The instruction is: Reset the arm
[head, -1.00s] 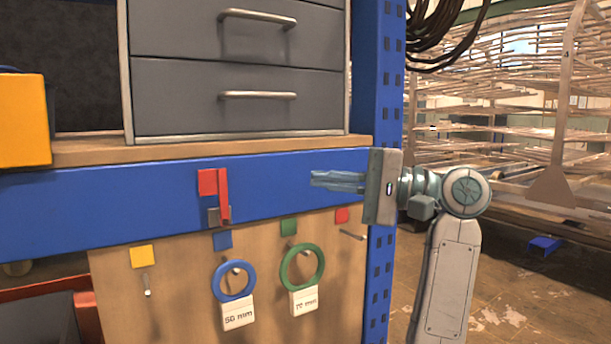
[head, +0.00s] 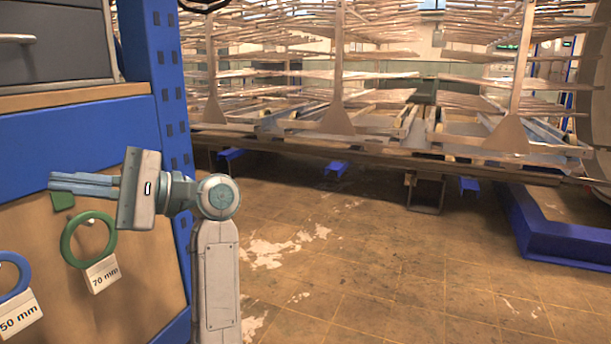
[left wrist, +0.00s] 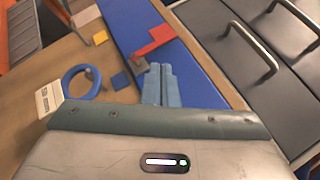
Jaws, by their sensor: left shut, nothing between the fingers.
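My left gripper (head: 55,184) is in the head view at the left, pointing left in front of the blue rail and wooden panel of the workbench. Its slim blue-grey fingers lie together with nothing between them. In the left wrist view the shut fingers (left wrist: 160,68) show in front of the blue rail (left wrist: 135,30), near the red latch-like piece (left wrist: 153,43). I cannot tell whether they touch anything. My right gripper is in neither view.
A green ring (head: 88,240) with a 70 mm tag and a blue ring (head: 14,292) with a 50 mm tag hang on the panel. Grey drawers (head: 60,45) stand above. A blue post (head: 165,85) edges the bench.

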